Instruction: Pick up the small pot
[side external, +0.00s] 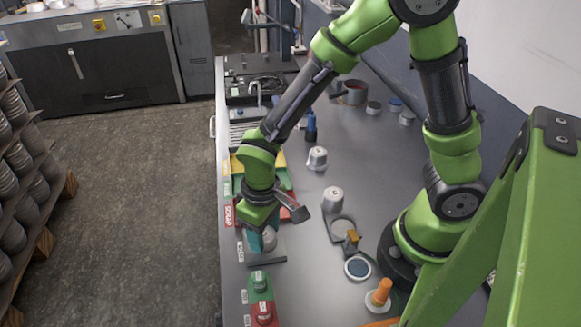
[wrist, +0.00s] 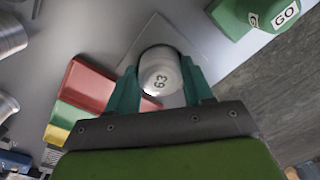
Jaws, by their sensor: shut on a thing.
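The small pot (wrist: 160,66) is a grey metal cylinder marked 63. In the wrist view it sits between the two teal fingers of my gripper (wrist: 162,82), which is shut on it. A light grey square plate (wrist: 147,32) shows under or behind the pot; I cannot tell whether the pot touches it. In the side external view my gripper (side external: 262,240) points down near the left edge of the bench, and the pot is mostly hidden by the fingers.
A red tray (wrist: 88,82) is beside my gripper, with green and yellow ones beyond. A green GO button box (wrist: 245,14) stands near the bench edge. Other metal pots (side external: 317,157) (side external: 333,197) stand farther right. An orange-topped item (side external: 380,293) is at the lower right.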

